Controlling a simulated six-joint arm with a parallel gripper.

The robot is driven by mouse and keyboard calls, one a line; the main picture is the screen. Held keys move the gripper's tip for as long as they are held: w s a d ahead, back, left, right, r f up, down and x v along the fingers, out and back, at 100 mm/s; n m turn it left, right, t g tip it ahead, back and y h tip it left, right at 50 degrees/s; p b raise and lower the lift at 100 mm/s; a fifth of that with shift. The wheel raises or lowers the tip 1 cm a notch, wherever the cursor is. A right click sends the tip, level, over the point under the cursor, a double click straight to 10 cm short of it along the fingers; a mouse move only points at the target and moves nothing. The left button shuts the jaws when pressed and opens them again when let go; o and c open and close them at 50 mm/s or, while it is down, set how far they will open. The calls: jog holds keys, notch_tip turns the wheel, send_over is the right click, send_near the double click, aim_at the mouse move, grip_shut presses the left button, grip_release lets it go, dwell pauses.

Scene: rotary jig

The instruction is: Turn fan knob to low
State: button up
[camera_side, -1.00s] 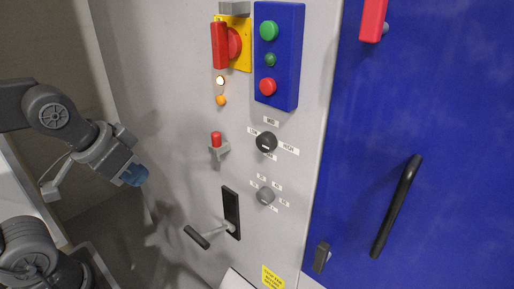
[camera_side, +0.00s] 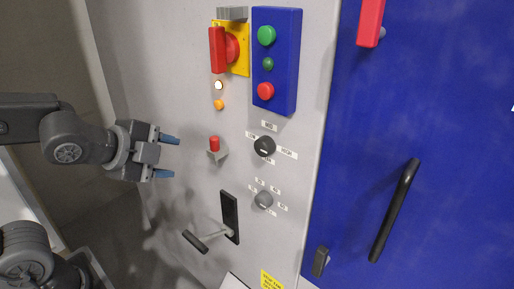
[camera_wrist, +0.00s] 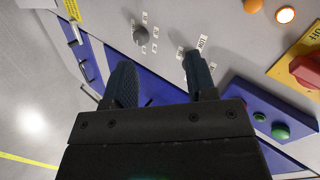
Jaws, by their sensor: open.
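The fan knob (camera_side: 264,146) is a round black knob on the grey panel, ringed by small white labels that include LOW at its left, MED above and HIGH at its right. Its exact pointer direction is too small to tell. My gripper (camera_side: 170,157) is open and empty, left of the knob and apart from the panel, with blue fingers pointing toward it. In the wrist view my gripper (camera_wrist: 158,66) shows both fingers spread. There the LOW label (camera_wrist: 203,42) shows beside the right finger, and the black knob is mostly hidden by that finger.
A grey knob (camera_side: 263,200) sits below the fan knob. A red-tipped toggle (camera_side: 214,145) juts out between my gripper and the fan knob. A lever (camera_side: 208,238) sticks out lower down. A blue button box (camera_side: 277,62) and red rotary switch (camera_side: 218,50) are above.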

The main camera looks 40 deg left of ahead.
aim_at(259, 149)
jog(key=shift+o, duration=1.4)
jog(key=d+m+t+h, duration=0.1)
jog(key=m, duration=0.3)
jog(key=w+d+r+m+t+h, duration=0.1)
jog(key=d+m, duration=0.1)
jog(key=m, duration=0.2)
jog(key=w+d+r+m+t+h, duration=0.1)
jog(key=m, duration=0.4)
jog(key=shift+d+h, duration=0.3)
jog(key=shift+d, duration=0.1)
jog(key=w+d+f, duration=0.1)
jog(key=w, duration=0.3)
jog(key=w+d+f+m, duration=0.1)
jog(key=w+d, duration=0.1)
jog(key=w, duration=0.2)
jog(key=w+d+f+m, duration=0.1)
jog(key=w, duration=0.3)
jog(key=shift+w+d+f+h, duration=0.25)
jog(key=shift+w+d+h, duration=0.05)
jog(key=shift+w+d, duration=0.05)
jog(key=c, duration=0.9)
